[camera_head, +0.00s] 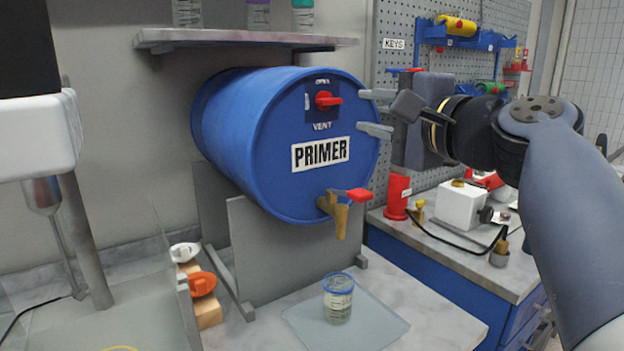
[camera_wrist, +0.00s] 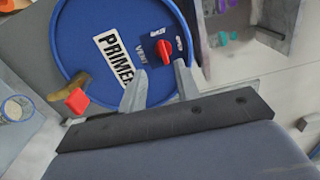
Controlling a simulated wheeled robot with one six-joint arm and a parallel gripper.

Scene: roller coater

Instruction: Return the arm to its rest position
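My gripper (camera_head: 376,112) is at the right of the blue primer drum (camera_head: 230,140), in front of its round end face. Its two grey fingers are apart with nothing between them; they also show spread in the wrist view (camera_wrist: 160,88). The red vent knob (camera_head: 327,99) on the drum face is left of the fingertips, apart from them in the head view. In the wrist view the knob (camera_wrist: 163,49) appears beyond the gap between the fingers. My arm reaches in from the right edge.
A brass tap with a red handle (camera_head: 359,194) juts from the drum's lower face. A jar (camera_head: 338,305) stands below it on a grey mat (camera_head: 388,322). A shelf (camera_head: 230,39) hangs above. The pegboard (camera_head: 400,30) and a blue bench (camera_head: 425,275) are behind my arm.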

